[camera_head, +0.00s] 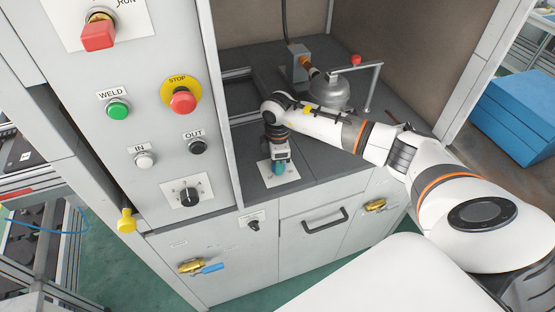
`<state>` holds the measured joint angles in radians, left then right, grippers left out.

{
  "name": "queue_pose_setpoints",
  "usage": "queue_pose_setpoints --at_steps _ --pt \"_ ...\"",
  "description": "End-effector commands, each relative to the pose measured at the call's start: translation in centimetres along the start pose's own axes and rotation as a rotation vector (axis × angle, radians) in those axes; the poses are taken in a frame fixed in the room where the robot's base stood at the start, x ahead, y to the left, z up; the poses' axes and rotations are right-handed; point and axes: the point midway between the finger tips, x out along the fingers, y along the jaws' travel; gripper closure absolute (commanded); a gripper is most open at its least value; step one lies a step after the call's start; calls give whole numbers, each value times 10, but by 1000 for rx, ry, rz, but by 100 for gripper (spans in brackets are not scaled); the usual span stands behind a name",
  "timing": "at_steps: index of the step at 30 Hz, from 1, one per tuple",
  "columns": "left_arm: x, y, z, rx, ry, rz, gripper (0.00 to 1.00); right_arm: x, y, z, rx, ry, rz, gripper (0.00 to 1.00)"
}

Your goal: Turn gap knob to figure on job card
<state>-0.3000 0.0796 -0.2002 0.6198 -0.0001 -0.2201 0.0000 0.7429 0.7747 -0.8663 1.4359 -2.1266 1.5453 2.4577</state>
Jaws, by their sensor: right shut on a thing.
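A teal knob (278,169) stands on a pale square plate (291,174) on the dark bench top inside the machine, close to its front edge. My right gripper (279,160) points down over the plate and is shut on the knob; its fingers hide much of it. Any figures on the plate are too small to read. A black rotary knob (189,197) sits on a white scale plate on the front panel, with nothing touching it. I cannot make out a job card. My left gripper is not in view.
The panel carries a green WELD button (118,110), a red STOP button (183,100), IN and OUT buttons and a red RUN switch (98,34). A grey compressor shell (328,92) stands behind my right arm. A cabinet post (222,100) rises left of the gripper.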

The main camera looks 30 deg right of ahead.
Motion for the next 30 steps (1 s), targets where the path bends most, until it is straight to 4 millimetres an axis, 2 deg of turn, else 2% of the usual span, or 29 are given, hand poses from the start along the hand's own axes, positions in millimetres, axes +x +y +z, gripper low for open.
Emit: queue_pose_setpoints --at_steps 9,26,27,30 --pt "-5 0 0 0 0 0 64 -2 -2 -1 130 1 -5 87" --pt "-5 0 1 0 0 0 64 -2 -2 -1 158 0 -5 87" --pt "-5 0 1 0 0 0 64 -2 -2 -1 158 0 -5 60" --pt "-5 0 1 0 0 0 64 -2 -2 -1 157 0 -4 43"
